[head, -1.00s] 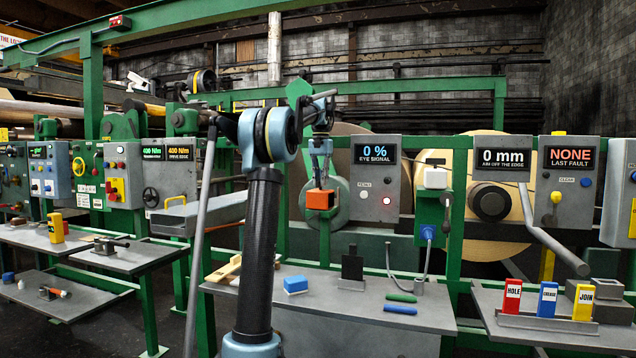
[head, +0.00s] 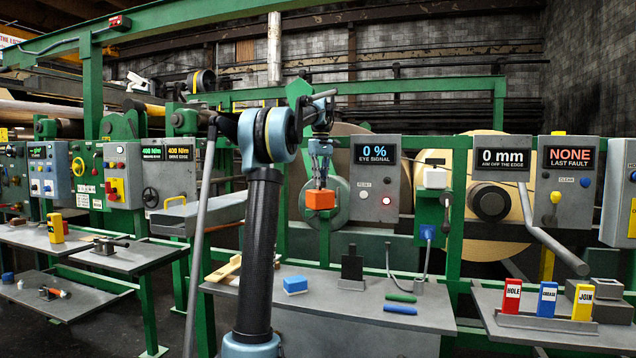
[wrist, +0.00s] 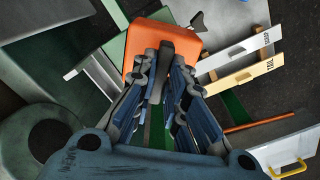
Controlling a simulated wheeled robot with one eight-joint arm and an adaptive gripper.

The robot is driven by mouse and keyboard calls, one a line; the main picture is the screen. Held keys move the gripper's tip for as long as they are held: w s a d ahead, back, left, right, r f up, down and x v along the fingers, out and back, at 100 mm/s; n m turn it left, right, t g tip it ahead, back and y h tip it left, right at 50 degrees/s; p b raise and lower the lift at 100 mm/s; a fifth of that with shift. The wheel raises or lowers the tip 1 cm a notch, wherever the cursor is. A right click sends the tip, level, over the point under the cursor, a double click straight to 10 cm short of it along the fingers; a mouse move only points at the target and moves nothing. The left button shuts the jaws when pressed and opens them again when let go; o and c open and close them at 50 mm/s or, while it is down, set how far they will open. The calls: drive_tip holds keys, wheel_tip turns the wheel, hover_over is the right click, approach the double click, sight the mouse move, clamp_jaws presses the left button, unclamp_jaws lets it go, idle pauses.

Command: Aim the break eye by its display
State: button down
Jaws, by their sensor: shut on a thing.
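The orange box (head: 321,200), which looks like the break eye, is at the green post, left of the eye signal box (head: 376,184). My gripper (head: 321,184) comes down on it from above. In the wrist view, the fingers (wrist: 165,62) are shut on a dark tab on top of the orange box (wrist: 148,52). I cannot tell how the box is mounted behind. The eye signal display (head: 374,153) reads 0 %. The aim display (head: 503,160), "aim off the edge", reads 0 mm. A red glow shows near the signal box's lower edge.
Below is a grey table (head: 350,310) with a blue block (head: 295,285), a dark upright plate (head: 352,265) and green and blue sticks. A large roll (head: 350,150) is behind the orange box.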

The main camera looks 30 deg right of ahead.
drive_tip(key=n, duration=0.4)
drive_tip(key=shift+w, duration=0.1)
drive_tip(key=shift+n, duration=2.2)
drive_tip(key=c, duration=1.6)
unclamp_jaws()
wheel_tip(320, 180, up, 12)
drive_tip(key=shift+w, duration=0.1)
